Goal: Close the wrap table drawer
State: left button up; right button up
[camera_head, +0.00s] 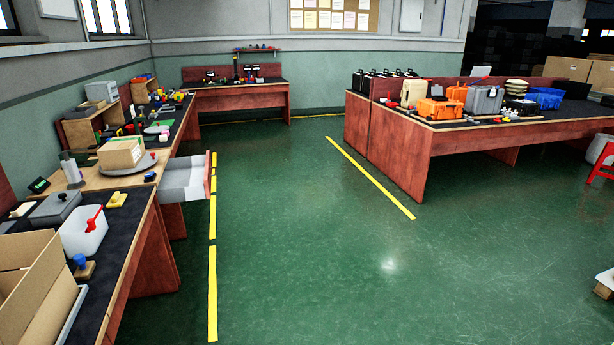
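The wrap table (90,183) is a light wooden section of the long bench at the left. Its drawer (185,180) is pulled out to the right over the floor, with a pale, empty-looking inside and a reddish-brown front panel (209,172). A cardboard box (121,152) sits on a round grey plate (145,164) on the tabletop above the drawer. Neither of my grippers shows in the head view, so nothing is seen touching the drawer.
Green floor (300,240) is clear right of the drawer, with yellow tape lines (212,290) along the bench. An open cardboard box (35,290) stands on the near bench. A table with orange cases (440,108) stands at the right.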

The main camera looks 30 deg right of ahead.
aim_at(189, 178)
jog(key=z, duration=1.45)
jog(key=i, duration=1.3)
jog(key=u, duration=0.7)
jog(key=i, duration=0.7)
jog(key=u, duration=0.15)
jog(key=i, duration=1.3)
jog(key=u, duration=0.65)
jog(key=i, duration=1.1)
jog(key=u, duration=1.05)
